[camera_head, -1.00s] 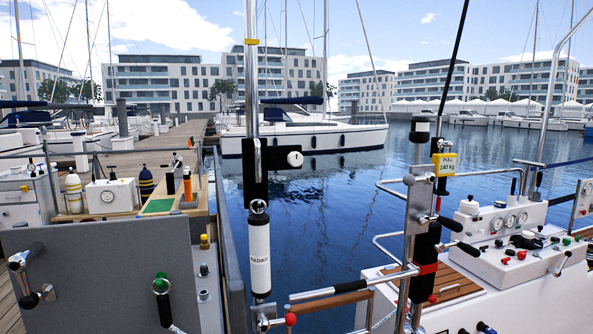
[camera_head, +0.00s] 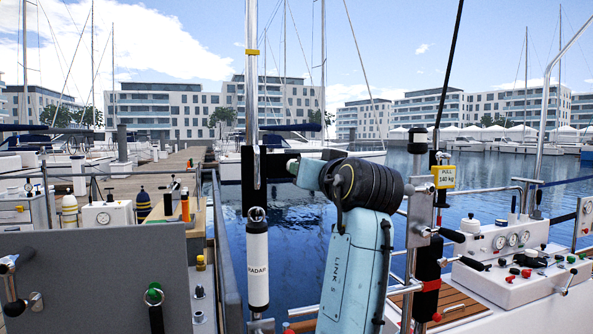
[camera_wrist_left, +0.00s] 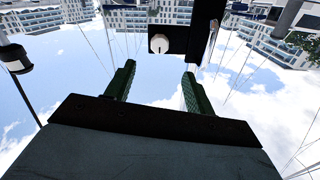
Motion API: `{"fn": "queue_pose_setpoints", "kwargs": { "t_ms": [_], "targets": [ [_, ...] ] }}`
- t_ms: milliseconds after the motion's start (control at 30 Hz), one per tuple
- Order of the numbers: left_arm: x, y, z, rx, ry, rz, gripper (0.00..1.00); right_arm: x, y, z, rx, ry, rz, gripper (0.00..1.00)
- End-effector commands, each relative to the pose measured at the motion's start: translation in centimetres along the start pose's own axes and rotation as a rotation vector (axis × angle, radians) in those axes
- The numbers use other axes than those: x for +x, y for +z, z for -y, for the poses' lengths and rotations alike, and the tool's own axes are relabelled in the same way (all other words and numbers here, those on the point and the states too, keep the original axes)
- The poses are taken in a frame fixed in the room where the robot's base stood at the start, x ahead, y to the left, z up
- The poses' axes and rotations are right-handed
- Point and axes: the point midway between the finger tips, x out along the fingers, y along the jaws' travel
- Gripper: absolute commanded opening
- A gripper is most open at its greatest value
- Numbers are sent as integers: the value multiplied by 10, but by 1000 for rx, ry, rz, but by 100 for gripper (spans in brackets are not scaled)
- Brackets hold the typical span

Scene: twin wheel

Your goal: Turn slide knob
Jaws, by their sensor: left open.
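The slide knob, a white round knob (camera_wrist_left: 159,44) on a black bracket (camera_wrist_left: 183,40), shows at the upper middle of the left wrist view. My left gripper (camera_wrist_left: 158,75) is open and empty, with green fingers on either side of the knob's line; the knob appears just beyond the tips. Whether they touch cannot be told. In the head view my pale blue arm covers the knob, and a small green part of my left gripper (camera_head: 292,167) shows beside the black bracket (camera_head: 254,184) on the steel pole. My right gripper is not in view.
A white cylinder marked RADAR (camera_head: 257,262) hangs below the bracket. At right are a yellow PULL 140 kg tag (camera_head: 444,177) and a white control console (camera_head: 525,275). A grey panel (camera_head: 90,275) with levers stands at left. Water lies behind.

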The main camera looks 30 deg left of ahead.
Motion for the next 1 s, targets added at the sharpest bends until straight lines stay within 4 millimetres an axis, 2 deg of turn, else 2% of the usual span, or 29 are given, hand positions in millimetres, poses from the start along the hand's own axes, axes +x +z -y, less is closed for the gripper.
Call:
{"fn": "queue_pose_setpoints", "kwargs": {
  "t_ms": [300,500,700,967,1000],
  "targets": [
    [69,-1,0,4,-2,1,54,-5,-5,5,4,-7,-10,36],
    [99,0,0,4,-1,0,54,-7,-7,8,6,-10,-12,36],
    [112,0,-1,3,2,0,54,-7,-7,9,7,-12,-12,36],
    [113,1,-1,2,2,0,54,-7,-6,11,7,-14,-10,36],
    [112,1,-1,2,2,0,50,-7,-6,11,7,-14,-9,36]
  ]
}}
